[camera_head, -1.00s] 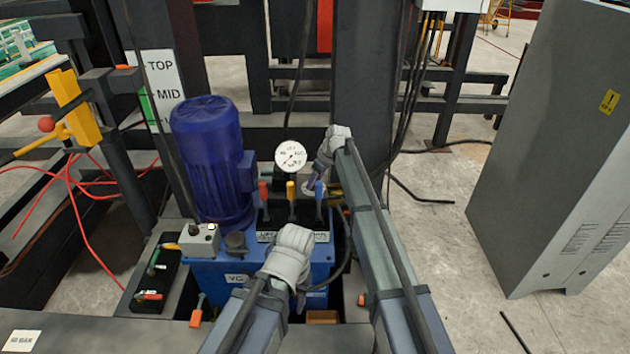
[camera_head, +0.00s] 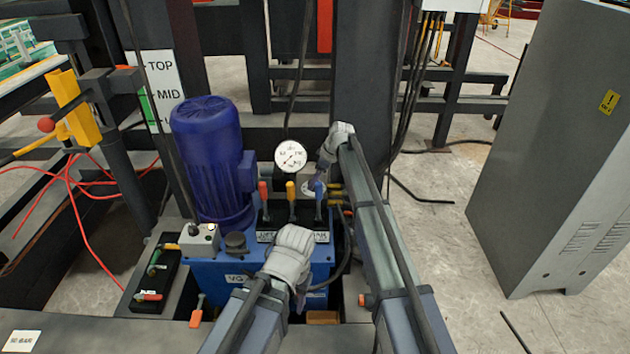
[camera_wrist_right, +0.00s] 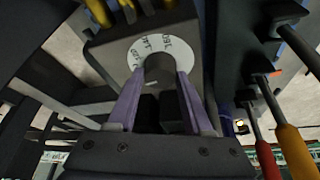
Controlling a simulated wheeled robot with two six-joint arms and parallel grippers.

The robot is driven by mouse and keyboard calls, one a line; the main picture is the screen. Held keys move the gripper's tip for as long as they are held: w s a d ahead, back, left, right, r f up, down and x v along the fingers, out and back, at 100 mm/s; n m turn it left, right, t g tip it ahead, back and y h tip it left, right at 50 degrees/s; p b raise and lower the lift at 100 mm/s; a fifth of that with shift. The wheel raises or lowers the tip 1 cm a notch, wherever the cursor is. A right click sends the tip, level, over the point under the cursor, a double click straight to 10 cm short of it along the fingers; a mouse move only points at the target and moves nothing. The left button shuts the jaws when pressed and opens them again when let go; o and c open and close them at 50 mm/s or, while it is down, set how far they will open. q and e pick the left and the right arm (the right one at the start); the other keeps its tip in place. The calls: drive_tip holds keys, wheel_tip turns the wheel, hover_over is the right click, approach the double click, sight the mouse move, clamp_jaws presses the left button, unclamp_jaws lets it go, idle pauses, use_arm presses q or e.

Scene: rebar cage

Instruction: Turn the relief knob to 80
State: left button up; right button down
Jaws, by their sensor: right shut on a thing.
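The relief knob (camera_wrist_right: 160,66) is a grey round knob in front of a pale dial ring with printed marks, seen in the right wrist view. The dial plate (camera_head: 307,187) shows small in the head view, beside the blue-handled lever. My right gripper (camera_wrist_right: 158,82) is shut on the knob, one purple finger on each side; it also shows in the head view (camera_head: 318,178). My left gripper (camera_head: 300,298) hangs low in front of the blue power unit, its fingers mostly hidden behind its wrist.
A white round gauge (camera_head: 290,156) stands above the red, yellow and blue levers (camera_head: 291,190). A dark blue motor (camera_head: 210,160) is left of them. A grey cabinet (camera_head: 550,150) stands at the right. Hoses hang near the post behind my right gripper.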

drive_tip(key=n+g, duration=0.1)
drive_tip(key=n, duration=0.2)
drive_tip(key=n+g, duration=0.1)
drive_tip(key=n, duration=0.1)
drive_tip(key=shift+w+n+y, duration=0.2)
drive_tip(key=shift+n+y, duration=0.1)
drive_tip(key=shift+n, duration=0.4)
drive_tip(key=shift+c, duration=1.6)
unclamp_jaws()
drive_tip(key=shift+r, duration=0.1)
drive_tip(key=p+v, duration=0.7)
drive_tip(key=shift+r, duration=0.3)
drive_tip(key=shift+w+d, duration=0.1)
drive_tip(key=shift+d, duration=0.05)
